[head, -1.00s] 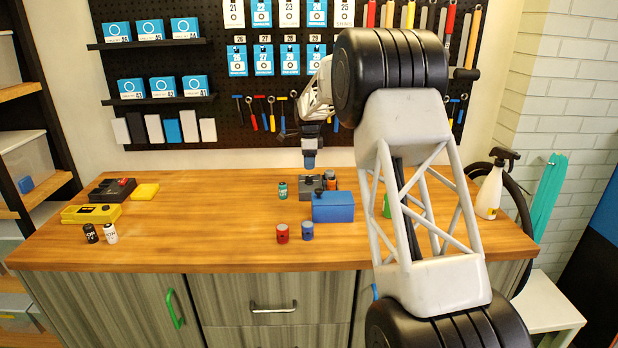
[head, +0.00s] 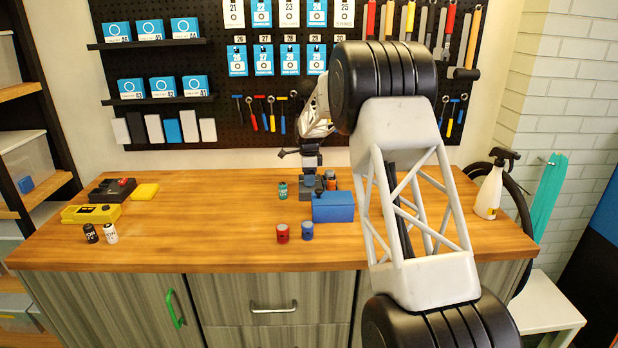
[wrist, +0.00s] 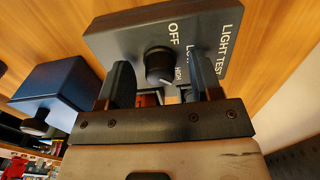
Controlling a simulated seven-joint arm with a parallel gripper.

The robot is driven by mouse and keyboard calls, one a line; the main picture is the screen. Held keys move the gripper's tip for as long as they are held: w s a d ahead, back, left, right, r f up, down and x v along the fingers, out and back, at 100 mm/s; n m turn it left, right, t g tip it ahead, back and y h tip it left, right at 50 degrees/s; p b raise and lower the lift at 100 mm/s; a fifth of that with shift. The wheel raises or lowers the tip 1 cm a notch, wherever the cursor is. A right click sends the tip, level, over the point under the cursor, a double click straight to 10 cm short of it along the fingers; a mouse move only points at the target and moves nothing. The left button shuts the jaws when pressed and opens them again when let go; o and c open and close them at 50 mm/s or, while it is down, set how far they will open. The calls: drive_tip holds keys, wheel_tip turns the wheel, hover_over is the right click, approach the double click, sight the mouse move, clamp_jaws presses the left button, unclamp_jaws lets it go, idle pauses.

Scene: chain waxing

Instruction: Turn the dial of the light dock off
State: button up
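The light dock is a grey box (wrist: 115,32) lettered "LIGHT TEST", with "OFF" and "HIGH" beside its round black dial (wrist: 160,66). A pale mark on the dial seems to face the "HIGH" side. My gripper (wrist: 163,74) is open, with one finger on each side of the dial in the wrist view. I cannot tell whether the fingers touch it. In the head view my gripper (head: 309,172) is low over the dock (head: 307,191), partly hiding it and its dial.
A blue box (head: 333,207) with a black knob stands close beside the dock. A teal can (head: 283,190), a red can (head: 282,233) and a blue can (head: 307,231) are nearby. Yellow and dark devices sit at the left. The counter's middle left is clear.

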drive_tip(key=c, duration=0.9)
drive_tip(key=shift+n, duration=0.4)
drive_tip(key=n, duration=0.7)
drive_tip(key=shift+n, duration=0.4)
drive_tip(key=n, duration=0.4)
drive_tip(key=shift+n, duration=0.3)
drive_tip(key=n, duration=0.4)
drive_tip(key=shift+n, duration=0.4)
